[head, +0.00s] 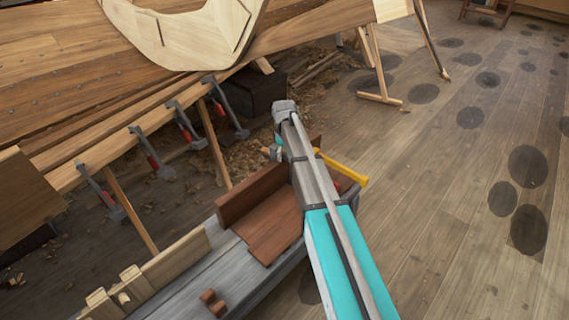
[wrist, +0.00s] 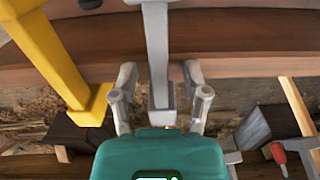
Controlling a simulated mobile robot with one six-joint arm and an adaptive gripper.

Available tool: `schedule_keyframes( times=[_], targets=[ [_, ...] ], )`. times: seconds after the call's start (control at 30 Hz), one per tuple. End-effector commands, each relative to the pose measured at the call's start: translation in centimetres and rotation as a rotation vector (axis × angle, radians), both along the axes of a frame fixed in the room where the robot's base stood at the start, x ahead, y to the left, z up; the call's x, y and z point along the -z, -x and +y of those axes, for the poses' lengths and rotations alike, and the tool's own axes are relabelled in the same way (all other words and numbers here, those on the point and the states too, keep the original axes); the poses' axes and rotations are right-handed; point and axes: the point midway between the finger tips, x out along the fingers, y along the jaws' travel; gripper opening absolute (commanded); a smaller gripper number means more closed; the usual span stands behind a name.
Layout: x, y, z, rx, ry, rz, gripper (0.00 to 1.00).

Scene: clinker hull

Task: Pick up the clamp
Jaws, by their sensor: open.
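In the wrist view, my gripper (wrist: 160,92) is open, with one pale grey finger on each side of a grey metal bar (wrist: 157,45). The bar looks like part of a clamp and runs down from the top edge to a blunt end between the fingers. I see a gap on both sides, and no finger clearly touches it. Just left is a thick yellow bar (wrist: 52,52) with a bent end. The yellow bar also shows in the head view (head: 345,169), sticking out right of my arm.
Several clamps with red handles (head: 153,157) hang along the hull's plank edge (head: 120,130). A grey bench (head: 215,262) carries brown boards (head: 272,228) and small wooden blocks (head: 213,302). A dark box (head: 254,92) stands under the hull. The floor at right is open, with a wooden trestle (head: 378,97).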

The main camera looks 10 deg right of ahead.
Motion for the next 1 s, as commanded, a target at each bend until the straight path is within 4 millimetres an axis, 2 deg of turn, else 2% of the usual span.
schedule_keyframes(
  times=[0.17,0.5,1.0],
  targets=[
    [0.0,0.0,0.0,0.0,0.0,0.0,0.6],
    [0.0,0.0,-0.02,0.0,0.0,0.0,0.0],
    [-0.05,0.0,-0.05,0.001,0.0,0.0,0.0]
  ],
)
